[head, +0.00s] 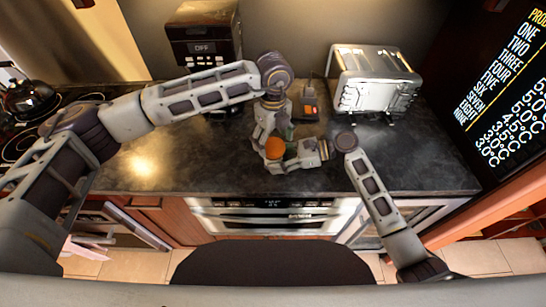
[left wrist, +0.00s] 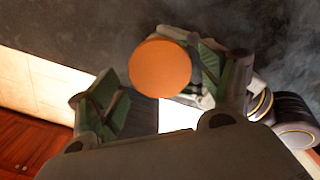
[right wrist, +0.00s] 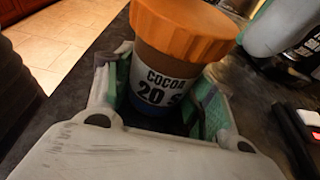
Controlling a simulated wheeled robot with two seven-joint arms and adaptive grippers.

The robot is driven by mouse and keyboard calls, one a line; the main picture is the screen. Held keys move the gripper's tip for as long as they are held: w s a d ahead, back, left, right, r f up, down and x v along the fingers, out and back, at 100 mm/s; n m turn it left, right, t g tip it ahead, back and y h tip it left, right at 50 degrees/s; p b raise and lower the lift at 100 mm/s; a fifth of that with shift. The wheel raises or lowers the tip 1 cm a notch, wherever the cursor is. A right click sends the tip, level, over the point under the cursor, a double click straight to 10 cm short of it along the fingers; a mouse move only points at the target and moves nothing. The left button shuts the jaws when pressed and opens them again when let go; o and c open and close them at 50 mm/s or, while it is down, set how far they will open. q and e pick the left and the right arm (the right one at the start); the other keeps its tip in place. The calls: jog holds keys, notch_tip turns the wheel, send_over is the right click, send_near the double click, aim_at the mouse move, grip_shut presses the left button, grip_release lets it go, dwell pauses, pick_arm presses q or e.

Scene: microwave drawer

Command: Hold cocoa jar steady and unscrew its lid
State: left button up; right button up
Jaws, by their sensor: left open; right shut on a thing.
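The cocoa jar (right wrist: 160,85) stands upright on the dark counter, with a white "COCOA 20" label and a ribbed orange lid (head: 274,148) on top. My right gripper (right wrist: 158,100) is shut around the jar's body below the lid, coming from the right side in the head view. My left gripper (head: 270,136) points down above the jar and is open. In the left wrist view, the round top of the lid (left wrist: 160,67) lies between its spread green-padded fingers, with no clear grip on it. The jar's body is mostly hidden in the head view.
A shiny toaster (head: 372,80) stands at the back right. A dark appliance with an "OFF" display (head: 203,40) stands behind my left arm. A small orange and black item (head: 309,100) lies behind the jar. The counter (head: 160,165) is clear at the front left.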

pick_arm(q)
jog(key=shift+r, duration=1.8)
jog(key=shift+w+a+r+t, duration=0.2)
jog(key=shift+w+r, duration=0.15)
jog(key=shift+r, duration=0.35)
jog(key=shift+w+a+r+t, duration=0.1)
jog(key=shift+w+r+t, duration=0.2)
jog(key=shift+r, duration=0.55)
jog(key=m, duration=0.2)
jog(key=s+m, duration=0.1)
jog(key=m, duration=0.1)
jog(key=shift+d+f+g, duration=0.15)
jog(key=shift+f+g, duration=0.2)
jog(key=shift+g, duration=0.05)
jog(key=shift+s+d+m, duration=0.1)
jog(key=shift+m, duration=0.85)
jog(key=shift+s+d+m, duration=0.1)
jog(key=shift+m, duration=0.85)
jog(key=shift+f, duration=0.1)
